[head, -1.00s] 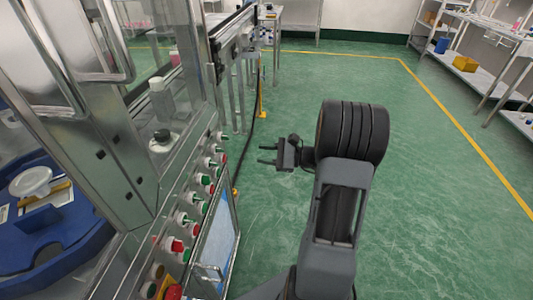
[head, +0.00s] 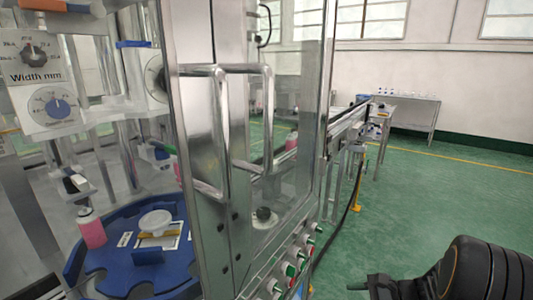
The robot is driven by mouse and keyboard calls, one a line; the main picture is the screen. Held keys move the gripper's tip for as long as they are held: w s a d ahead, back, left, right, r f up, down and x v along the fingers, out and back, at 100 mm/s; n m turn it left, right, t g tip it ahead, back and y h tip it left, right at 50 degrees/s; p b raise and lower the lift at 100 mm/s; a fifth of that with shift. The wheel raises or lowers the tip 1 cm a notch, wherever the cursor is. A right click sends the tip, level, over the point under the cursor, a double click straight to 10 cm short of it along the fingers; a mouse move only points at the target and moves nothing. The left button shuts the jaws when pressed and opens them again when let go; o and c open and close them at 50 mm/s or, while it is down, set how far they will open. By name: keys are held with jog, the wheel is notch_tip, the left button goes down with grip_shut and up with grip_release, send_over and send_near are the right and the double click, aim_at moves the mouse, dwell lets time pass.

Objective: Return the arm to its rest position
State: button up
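My arm (head: 490,272) shows only in the lower right corner of the head view, as a dark ribbed joint cut off by the frame edges. My gripper (head: 356,287) is at the bottom edge, left of that joint and in front of the green floor. Only one finger and part of its body show; the rest is below the picture, so its opening cannot be made out. I see nothing held in the visible part. The gripper appears apart from the machine.
A glass and metal machine (head: 207,150) fills the left, with door handles and a button panel (head: 291,269). Inside it are a blue rotary table (head: 110,278) and a pink bottle (head: 91,230). A conveyor (head: 345,121) runs back from it. Green floor (head: 425,200) is clear at right.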

jog(key=s+a+r+n+h+p, duration=0.2)
jog(key=s+r+n+h+p, duration=0.1)
jog(key=r, duration=0.4)
jog(key=s+a+r+n+h+p, duration=0.3)
jog(key=r+n+h+p, duration=0.1)
jog(key=r+n, duration=0.3)
jog(key=s+a+r+n+g+h+p, duration=0.1)
jog(key=s+a+r+n+h+p, duration=0.2)
jog(key=r+n, duration=0.3)
jog(key=shift+s+a+r+h+p, duration=0.25)
jog(key=shift+r+h+p, duration=0.25)
jog(key=shift+h+p, duration=0.35)
